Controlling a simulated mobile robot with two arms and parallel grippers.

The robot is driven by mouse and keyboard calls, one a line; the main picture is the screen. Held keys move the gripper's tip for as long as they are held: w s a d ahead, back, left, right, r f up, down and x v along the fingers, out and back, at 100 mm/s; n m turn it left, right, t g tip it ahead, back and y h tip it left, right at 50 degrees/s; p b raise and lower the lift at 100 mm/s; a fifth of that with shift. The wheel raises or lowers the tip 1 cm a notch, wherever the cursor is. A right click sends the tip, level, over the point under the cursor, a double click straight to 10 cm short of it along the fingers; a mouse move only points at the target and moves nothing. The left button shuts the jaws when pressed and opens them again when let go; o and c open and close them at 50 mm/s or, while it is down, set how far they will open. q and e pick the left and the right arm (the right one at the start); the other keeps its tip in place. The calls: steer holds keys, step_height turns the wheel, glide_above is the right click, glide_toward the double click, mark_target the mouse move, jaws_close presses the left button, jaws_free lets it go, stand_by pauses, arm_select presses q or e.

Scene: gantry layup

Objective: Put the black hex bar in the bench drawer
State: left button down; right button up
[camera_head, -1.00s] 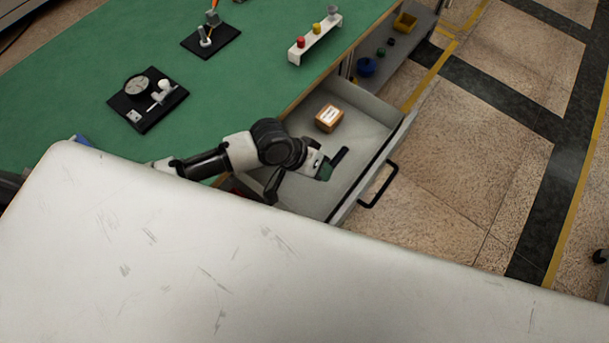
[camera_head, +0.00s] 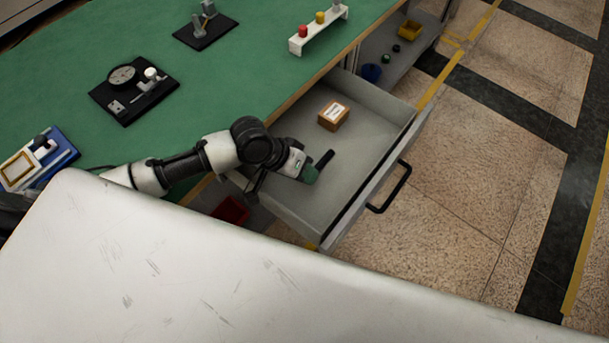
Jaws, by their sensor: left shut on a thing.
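The black hex bar (camera_head: 325,158) is a short dark bar. My left gripper (camera_head: 310,172) is shut on it, and one end sticks out past the green-tipped fingers. The bench drawer (camera_head: 372,182) is grey and pulled open from the green-topped bench. The gripper and bar show over the left part of the drawer's inside. I cannot tell whether the bar touches the drawer floor. The rest of the bar is hidden by the fingers. My right gripper is not in view.
A small brown box (camera_head: 333,116) sits in the drawer. The drawer's black handle (camera_head: 391,189) faces the tiled floor. A dial gauge plate (camera_head: 133,92) and a white rack (camera_head: 318,31) stand on the bench (camera_head: 230,80). A red bin (camera_head: 231,210) shows below the bench.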

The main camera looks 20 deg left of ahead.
arm_select(q)
steer(key=shift+r, duration=0.15)
steer(key=shift+f, duration=0.65)
steer(key=c, duration=1.1)
jaws_free()
steer(key=shift+r, duration=0.1)
steer(key=shift+r, duration=0.35)
steer(key=p+v, duration=0.1)
steer(key=v, duration=1.1)
steer(key=shift+r, duration=0.2)
